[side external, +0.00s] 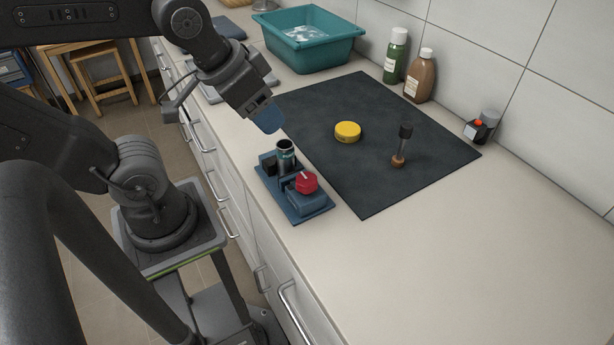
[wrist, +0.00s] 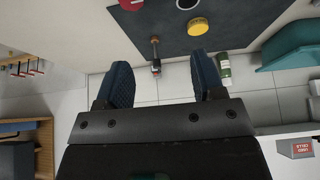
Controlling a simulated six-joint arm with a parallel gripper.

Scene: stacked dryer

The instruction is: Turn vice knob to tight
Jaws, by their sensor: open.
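The vice (side external: 310,203) is a blue block on a blue base plate near the front edge of the counter. Its red knob (side external: 306,182) sits on top at the right, with a pale mark on it. A dark cylinder (side external: 285,150) stands upright at the vice's jaws; I cannot tell how firmly it is held. In the wrist view the red knob (wrist: 130,4) shows at the top edge, partly cut off. My gripper (side external: 268,120) is above and behind the vice, apart from the knob. Its blue fingers are spread and empty in the wrist view (wrist: 160,64).
A teal basin (side external: 310,45), green bottle (side external: 395,55) and brown bottle (side external: 419,76) stand at the back. The right counter is clear.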

